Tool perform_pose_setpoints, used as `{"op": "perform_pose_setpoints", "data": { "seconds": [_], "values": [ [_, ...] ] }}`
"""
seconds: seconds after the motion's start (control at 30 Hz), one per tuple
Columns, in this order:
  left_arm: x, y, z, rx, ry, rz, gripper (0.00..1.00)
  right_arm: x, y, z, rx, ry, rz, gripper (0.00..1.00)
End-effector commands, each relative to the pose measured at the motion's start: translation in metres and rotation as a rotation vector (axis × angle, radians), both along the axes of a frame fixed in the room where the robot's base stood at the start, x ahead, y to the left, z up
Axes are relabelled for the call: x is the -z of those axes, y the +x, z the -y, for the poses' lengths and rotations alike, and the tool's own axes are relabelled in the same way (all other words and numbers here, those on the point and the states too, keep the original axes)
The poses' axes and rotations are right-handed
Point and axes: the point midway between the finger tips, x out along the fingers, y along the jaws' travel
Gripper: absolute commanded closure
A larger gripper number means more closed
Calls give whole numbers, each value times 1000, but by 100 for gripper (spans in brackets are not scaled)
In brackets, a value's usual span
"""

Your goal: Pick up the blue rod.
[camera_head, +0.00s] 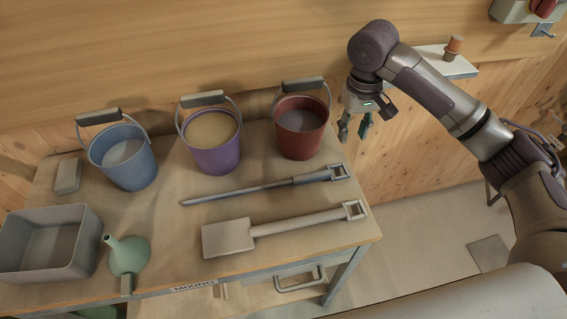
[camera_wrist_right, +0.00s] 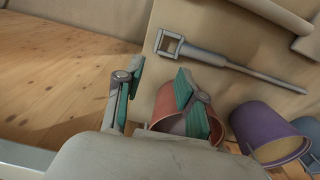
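The blue rod (camera_head: 255,189) is a long blue-grey bar with a square loop handle at its right end. It lies on the table between the buckets and a pale shovel. In the right wrist view the rod (camera_wrist_right: 246,71) shows at the upper right, its loop handle towards the upper middle. My right gripper (camera_head: 354,127) is open and empty, above and to the right of the rod's handle, beside the red bucket. Its teal-padded fingers stand apart in the wrist view (camera_wrist_right: 163,84). My left gripper is not in view.
The blue bucket (camera_head: 128,166), purple bucket (camera_head: 216,159) and red bucket (camera_head: 301,143) stand along the back of the table. The pale shovel (camera_head: 228,238) lies in front of the rod.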

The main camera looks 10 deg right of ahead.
Motion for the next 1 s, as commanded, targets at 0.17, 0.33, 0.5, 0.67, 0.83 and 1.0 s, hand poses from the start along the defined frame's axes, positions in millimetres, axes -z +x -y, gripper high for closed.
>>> {"op": "perform_pose_setpoints", "data": {
  "seconds": [0.17,0.33,0.5,0.67,0.83,1.0],
  "values": [
    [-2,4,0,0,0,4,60,13,0,2,5,-2,-5,61],
    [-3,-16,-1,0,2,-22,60,48,-1,3,4,-2,-6,61],
    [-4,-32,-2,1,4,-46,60,75,-1,3,4,-2,-4,61],
    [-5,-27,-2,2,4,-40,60,86,-1,4,3,-1,-2,61],
    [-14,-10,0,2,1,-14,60,104,-4,7,3,-3,-4,61],
    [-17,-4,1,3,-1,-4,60,129,-5,8,3,-1,-3,61]
  ]
}}
